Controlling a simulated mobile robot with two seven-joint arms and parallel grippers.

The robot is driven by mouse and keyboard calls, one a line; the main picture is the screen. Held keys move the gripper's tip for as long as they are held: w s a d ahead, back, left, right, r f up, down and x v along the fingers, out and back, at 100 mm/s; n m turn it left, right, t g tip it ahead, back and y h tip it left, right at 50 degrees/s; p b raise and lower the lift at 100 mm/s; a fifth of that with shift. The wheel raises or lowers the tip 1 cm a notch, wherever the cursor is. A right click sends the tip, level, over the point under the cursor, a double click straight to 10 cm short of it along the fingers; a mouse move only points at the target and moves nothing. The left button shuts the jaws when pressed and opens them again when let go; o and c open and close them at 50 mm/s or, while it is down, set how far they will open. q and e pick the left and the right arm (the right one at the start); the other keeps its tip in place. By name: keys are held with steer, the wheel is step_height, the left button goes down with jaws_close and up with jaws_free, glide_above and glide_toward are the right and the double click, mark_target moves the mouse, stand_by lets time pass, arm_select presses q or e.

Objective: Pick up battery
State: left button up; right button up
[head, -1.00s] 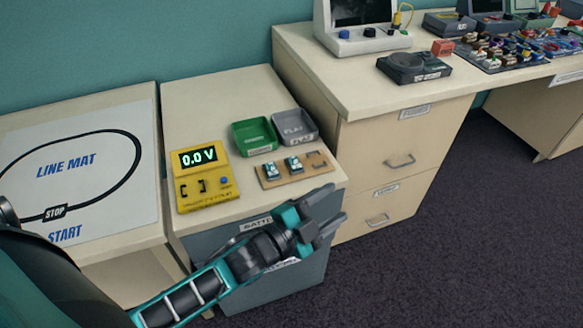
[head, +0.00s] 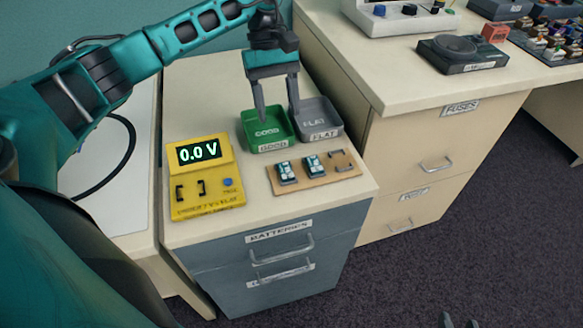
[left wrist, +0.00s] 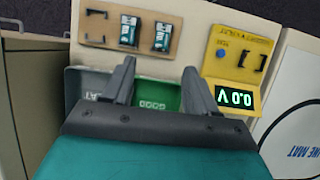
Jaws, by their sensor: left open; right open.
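Two dark batteries with pale labels, the left battery (head: 286,172) and the right battery (head: 314,167), lie on a tan holder board (head: 330,177) on the cabinet top. They also show in the left wrist view, one battery (left wrist: 130,31) beside the other battery (left wrist: 162,37). My left gripper (head: 279,112) points down, open and empty, above the green GOOD tray (head: 270,148) and near the grey FLAT tray (head: 335,133), behind the batteries. My right gripper (head: 460,321) shows only its fingertips at the bottom edge, open and away from the cabinet.
A yellow tester (head: 208,205) reading 0.0 V stands left of the board. Labelled drawers (head: 280,262) are below. A higher desk (head: 385,85) with a black device (head: 462,55) stands at right. The line mat (head: 120,185) is at left.

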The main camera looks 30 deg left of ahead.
arm_select(q)
glide_toward(286, 169)
steer(key=shift+s+f, duration=0.25)
steer(key=shift+f, duration=0.75)
steer(key=shift+d+x, duration=0.15)
steer(key=shift+x, duration=1.4)
steer(key=shift+d+x, duration=0.15)
steer(key=shift+x, duration=1.4)
steer(key=shift+r, duration=0.1)
steer(key=shift+c, duration=0.2)
jaws_close()
